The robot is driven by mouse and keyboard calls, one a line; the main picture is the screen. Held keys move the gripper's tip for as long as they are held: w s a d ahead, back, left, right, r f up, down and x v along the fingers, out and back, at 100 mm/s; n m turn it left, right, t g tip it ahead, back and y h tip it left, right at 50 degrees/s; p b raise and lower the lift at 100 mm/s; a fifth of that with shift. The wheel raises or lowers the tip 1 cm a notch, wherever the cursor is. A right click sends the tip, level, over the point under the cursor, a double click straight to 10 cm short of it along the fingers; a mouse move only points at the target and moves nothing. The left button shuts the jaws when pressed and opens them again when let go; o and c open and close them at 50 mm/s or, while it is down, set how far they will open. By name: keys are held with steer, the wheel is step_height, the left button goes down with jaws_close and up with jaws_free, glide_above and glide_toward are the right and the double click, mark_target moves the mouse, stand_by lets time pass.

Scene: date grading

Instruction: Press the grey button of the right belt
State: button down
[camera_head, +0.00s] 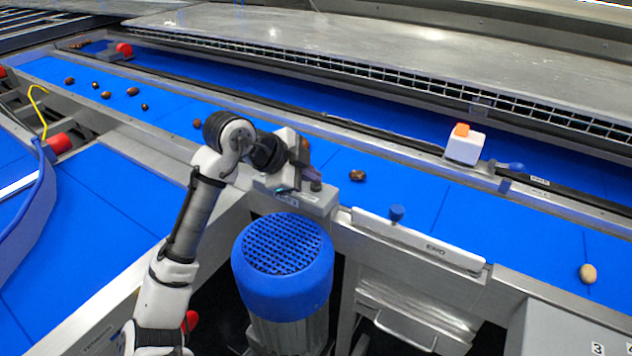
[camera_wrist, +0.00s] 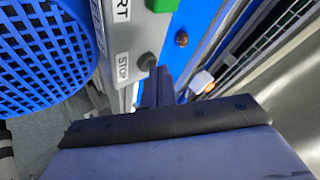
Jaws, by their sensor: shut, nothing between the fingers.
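The grey button (camera_wrist: 147,61) sits on a grey control box beside a STOP label in the wrist view. A green button (camera_wrist: 162,5) is on the same box, beside a label of which "RT" shows. In the head view the control box (camera_head: 318,203) is on the near edge of the right belt (camera_head: 405,190), and a dark knob (camera_head: 316,186) shows on it. My gripper (camera_wrist: 157,72) is shut and empty, its fingertips right by the grey button. I cannot tell whether they touch it. In the head view my wrist hides part of the box.
A blue-capped motor (camera_head: 283,262) stands close below the box. Dates lie on the belt, one (camera_head: 357,175) just right of the box. A white block with an orange top (camera_head: 464,147) is on the far rail.

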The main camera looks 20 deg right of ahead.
mark_target(311, 186)
steer(key=shift+r+p, duration=0.5)
steer(key=shift+r, duration=0.3)
step_height(311, 186, up, 5)
steer(key=p, duration=0.3)
steer(key=shift+p, duration=0.4)
